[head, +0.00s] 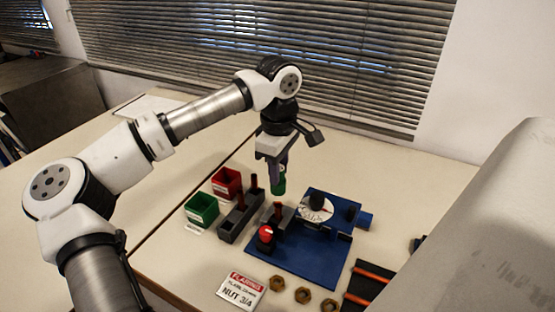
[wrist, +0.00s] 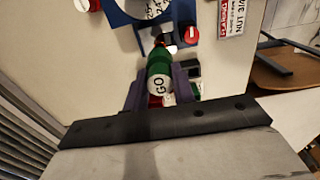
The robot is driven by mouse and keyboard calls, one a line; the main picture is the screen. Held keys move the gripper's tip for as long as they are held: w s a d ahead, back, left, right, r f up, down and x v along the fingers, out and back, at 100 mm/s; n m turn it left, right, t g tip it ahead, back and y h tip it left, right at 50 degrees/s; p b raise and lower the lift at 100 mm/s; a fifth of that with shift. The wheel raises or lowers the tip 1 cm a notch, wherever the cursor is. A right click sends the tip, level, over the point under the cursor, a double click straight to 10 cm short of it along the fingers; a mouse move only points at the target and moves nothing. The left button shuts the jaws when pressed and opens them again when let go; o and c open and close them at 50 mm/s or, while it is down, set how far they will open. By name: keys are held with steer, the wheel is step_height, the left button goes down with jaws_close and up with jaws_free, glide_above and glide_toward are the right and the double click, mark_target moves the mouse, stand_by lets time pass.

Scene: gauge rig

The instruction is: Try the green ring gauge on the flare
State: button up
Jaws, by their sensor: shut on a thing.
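My gripper (head: 273,166) is shut on the green ring gauge (head: 279,187) and holds it above the bench, near the back edge of the blue base plate (head: 270,260). In the wrist view the green gauge (wrist: 159,62) sits between my two fingers (wrist: 159,92), with a white end face marked "GO". A grey clamp block with a red handle (head: 279,212) stands on the plate. A small bright part (wrist: 172,49) shows just past the gauge in the wrist view. I cannot tell whether it is the flare, nor whether the gauge touches it.
A red bin (head: 227,182) and a green bin (head: 202,209) stand left of a grey holder (head: 240,215) with red-topped handles. The plate carries a white dial (head: 317,208) and a red knob (head: 266,234). A sign (head: 242,291) and brass nuts (head: 303,295) lie in front.

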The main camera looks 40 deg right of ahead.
steer(key=shift+f+b, duration=0.25)
steer(key=shift+b, duration=0.05)
steer(key=shift+f+b, duration=1.45)
steer(key=shift+f, duration=0.45)
steer(key=shift+f+b, duration=0.9)
steer(key=shift+f, duration=0.35)
steer(key=shift+r, duration=0.1)
stand_by(1.7)
steer(key=shift+r+p, duration=2)
steer(key=shift+r, duration=0.95)
